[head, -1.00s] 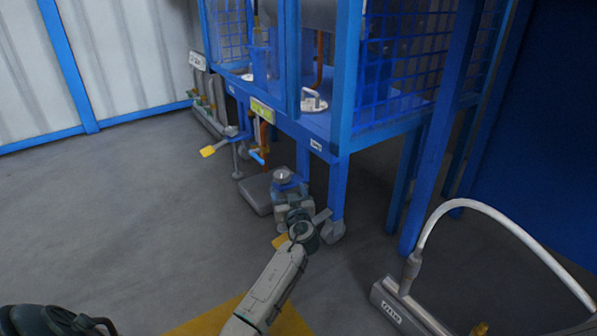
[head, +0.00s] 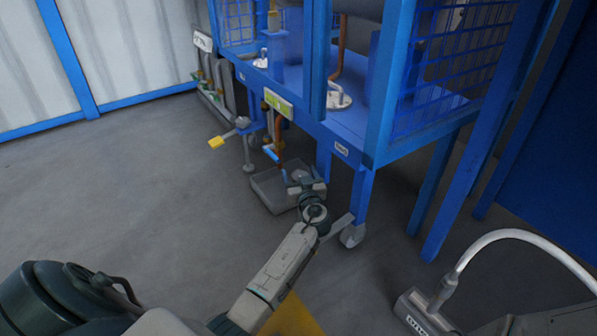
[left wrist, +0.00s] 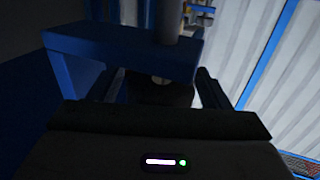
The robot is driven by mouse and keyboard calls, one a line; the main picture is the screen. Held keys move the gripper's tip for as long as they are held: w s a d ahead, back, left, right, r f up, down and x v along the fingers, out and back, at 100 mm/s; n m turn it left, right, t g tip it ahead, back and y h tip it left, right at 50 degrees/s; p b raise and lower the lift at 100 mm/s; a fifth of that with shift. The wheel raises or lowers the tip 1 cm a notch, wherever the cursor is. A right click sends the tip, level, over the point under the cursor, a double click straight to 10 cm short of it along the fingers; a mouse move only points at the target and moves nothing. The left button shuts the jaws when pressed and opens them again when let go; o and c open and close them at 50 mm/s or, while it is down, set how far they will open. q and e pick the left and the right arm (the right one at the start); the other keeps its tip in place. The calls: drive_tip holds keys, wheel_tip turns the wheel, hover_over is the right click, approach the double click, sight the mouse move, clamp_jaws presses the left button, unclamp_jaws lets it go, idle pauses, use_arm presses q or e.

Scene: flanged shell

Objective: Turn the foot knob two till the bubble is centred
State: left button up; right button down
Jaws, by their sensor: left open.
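My left gripper (head: 305,185) is low beside the near corner of the blue frame (head: 368,190), just in front of a grey tray on the floor. It is open. In the left wrist view, its dark fingers stand on either side of a dark block-like shape (left wrist: 160,92) under a grey post (left wrist: 166,22) and a blue beam (left wrist: 120,50). I cannot tell whether that shape is foot knob two, or whether the fingers touch it. A small yellow-green label or level (head: 278,103) is on the frame's lower rail; no bubble can be made out.
The grey tray (head: 265,193) lies behind my gripper. A yellow-handled valve (head: 217,142) sticks out to the left. A frame foot (head: 352,236) stands close at right. A grey unit with a white hose (head: 515,233) is at lower right. Open floor lies at left.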

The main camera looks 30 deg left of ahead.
use_arm(q)
drive_tip(key=c, duration=1)
drive_tip(key=shift+m+t+h, duration=0.3)
drive_tip(key=shift+t, duration=0.1)
drive_tip(key=shift+m+t+h, duration=0.9)
drive_tip(key=shift+h, duration=0.2)
drive_tip(key=m+t+h, duration=0.1)
drive_tip(key=m+h, duration=0.1)
drive_tip(key=h, duration=0.1)
drive_tip(key=shift+w+d+r+t, duration=0.1)
drive_tip(key=shift+w+d+t, duration=0.1)
drive_tip(key=shift+t, duration=0.2)
drive_tip(key=shift+d+m+t+h+p, duration=0.15)
drive_tip(key=shift+m+t+h+p, duration=0.35)
drive_tip(key=shift+m+h, duration=0.6)
drive_tip(key=shift+d+m+t+h+p, duration=0.15)
drive_tip(key=shift+m+h+p, duration=0.55)
drive_tip(key=shift+h, duration=0.7)
